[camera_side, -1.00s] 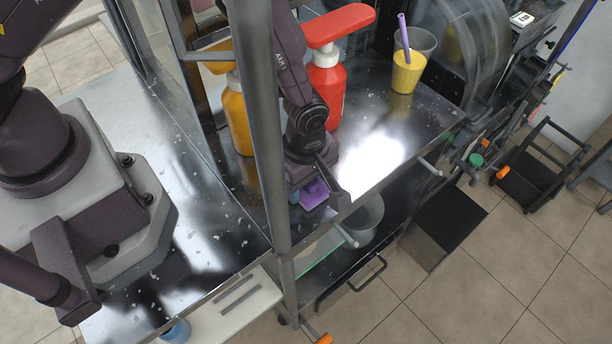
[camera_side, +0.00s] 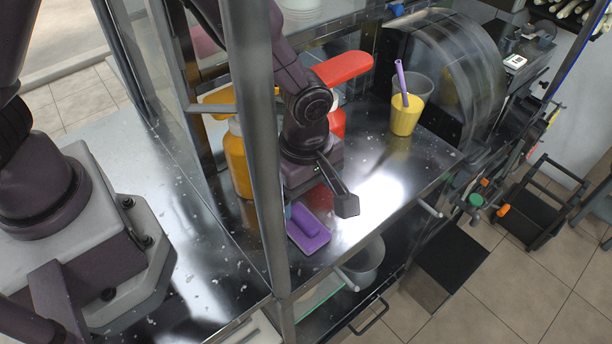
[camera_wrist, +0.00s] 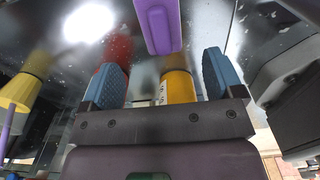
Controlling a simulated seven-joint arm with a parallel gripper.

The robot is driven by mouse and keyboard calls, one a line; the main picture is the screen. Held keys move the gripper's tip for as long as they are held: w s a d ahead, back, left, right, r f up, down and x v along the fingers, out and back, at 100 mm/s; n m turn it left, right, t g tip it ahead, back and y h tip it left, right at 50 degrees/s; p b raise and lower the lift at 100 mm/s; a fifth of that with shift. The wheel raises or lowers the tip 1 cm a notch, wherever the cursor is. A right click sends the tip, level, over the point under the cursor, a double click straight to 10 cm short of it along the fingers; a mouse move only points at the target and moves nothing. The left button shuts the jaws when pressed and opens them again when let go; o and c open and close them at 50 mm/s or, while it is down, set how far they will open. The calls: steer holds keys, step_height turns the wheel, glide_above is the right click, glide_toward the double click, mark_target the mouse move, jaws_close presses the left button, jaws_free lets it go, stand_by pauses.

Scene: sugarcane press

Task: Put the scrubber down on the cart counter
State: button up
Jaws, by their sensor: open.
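The purple scrubber (camera_side: 308,232) lies on the shiny metal cart counter (camera_side: 352,222), near its front edge, by the grey upright post. My gripper (camera_side: 318,203) is just above and behind it, jaws apart. In the wrist view the open blue-padded fingers (camera_wrist: 162,78) have nothing between them. The scrubber (camera_wrist: 158,24) shows beyond the fingertips at the top of that view, apart from both fingers. In the side view my gripper hides part of the counter behind the scrubber.
A yellow cup (camera_side: 406,115) with a purple straw stands farther right. The grey post (camera_side: 258,150) rises close on the left. The counter is clear to the right.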

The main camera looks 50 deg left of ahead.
step_height(320, 180, up, 3)
steer(key=shift+f, duration=0.1)
steer(key=shift+o, duration=0.3)
stand_by(2.8)
